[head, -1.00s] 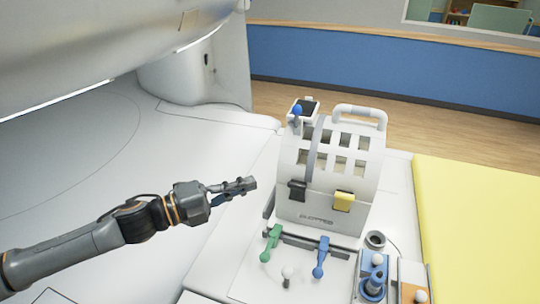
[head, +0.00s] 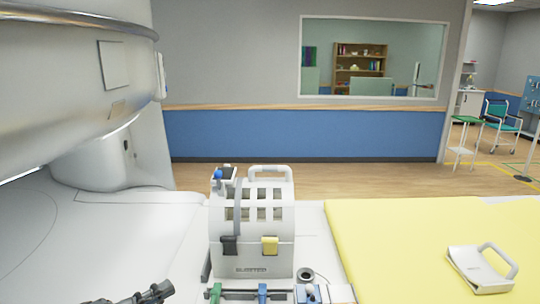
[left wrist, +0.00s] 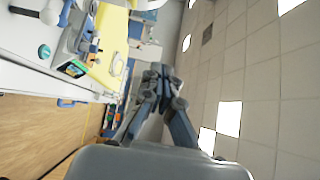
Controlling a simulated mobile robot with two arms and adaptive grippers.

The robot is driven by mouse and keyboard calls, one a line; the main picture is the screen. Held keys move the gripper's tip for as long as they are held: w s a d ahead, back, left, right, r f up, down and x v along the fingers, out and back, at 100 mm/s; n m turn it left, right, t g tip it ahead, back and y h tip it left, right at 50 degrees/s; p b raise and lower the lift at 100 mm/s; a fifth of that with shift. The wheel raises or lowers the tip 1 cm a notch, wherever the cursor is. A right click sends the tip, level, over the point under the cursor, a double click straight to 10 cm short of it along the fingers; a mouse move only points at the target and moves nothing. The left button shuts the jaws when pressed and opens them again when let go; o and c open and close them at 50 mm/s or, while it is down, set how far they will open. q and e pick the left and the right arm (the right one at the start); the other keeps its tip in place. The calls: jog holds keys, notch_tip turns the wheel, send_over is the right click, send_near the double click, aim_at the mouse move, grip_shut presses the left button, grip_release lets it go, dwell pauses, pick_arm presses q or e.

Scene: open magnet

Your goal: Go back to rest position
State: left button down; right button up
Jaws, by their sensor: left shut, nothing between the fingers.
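My left gripper (head: 158,291) shows at the bottom left of the head view, low beside the white device and apart from it. In the left wrist view its fingers (left wrist: 163,75) are closed together with nothing between them. The white device (head: 252,225) with a handle, windows, a black latch and a yellow latch stands upright on the white surface. A green lever (head: 215,292) and a blue lever (head: 263,292) are partly cut off in front of it. My right gripper is in neither view.
The large white magnet housing (head: 70,80) fills the left. A yellow pad (head: 400,240) lies at the right, with a white handled piece (head: 482,268) on it. A blue and grey wall with a window (head: 373,57) stands behind. Floor is open between.

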pick_arm(q)
jog(key=s+a+f+n+y, duration=0.1)
jog(key=s+f+n+y, duration=0.2)
jog(key=f+n+y, duration=0.45)
jog(key=s+a+f+n+y, duration=0.15)
jog(key=f+n+y, duration=0.25)
jog(key=f+n, duration=0.5)
jog(key=s+d+f+n+g, duration=0.1)
jog(key=s+f+n+g, duration=0.2)
jog(key=s, duration=0.3)
jog(key=s+d+f+n+g+y, duration=0.1)
jog(key=s+f+n+g, duration=0.2)
jog(key=s, duration=0.4)
jog(key=s+d+f+n+g, duration=0.1)
jog(key=s+f+n+g, duration=0.2)
jog(key=s, duration=0.3)
notch_tip(320, 180, down, 26)
jog(key=s+g+b, duration=0.1)
jog(key=g, duration=0.1)
jog(key=s+a+f+b, duration=0.1)
jog(key=s+a+f, duration=0.2)
jog(key=s+f, duration=1.4)
jog(key=shift+s+f+m+g, duration=0.15)
jog(key=shift+f+m+g, duration=0.25)
jog(key=shift+f, duration=0.25)
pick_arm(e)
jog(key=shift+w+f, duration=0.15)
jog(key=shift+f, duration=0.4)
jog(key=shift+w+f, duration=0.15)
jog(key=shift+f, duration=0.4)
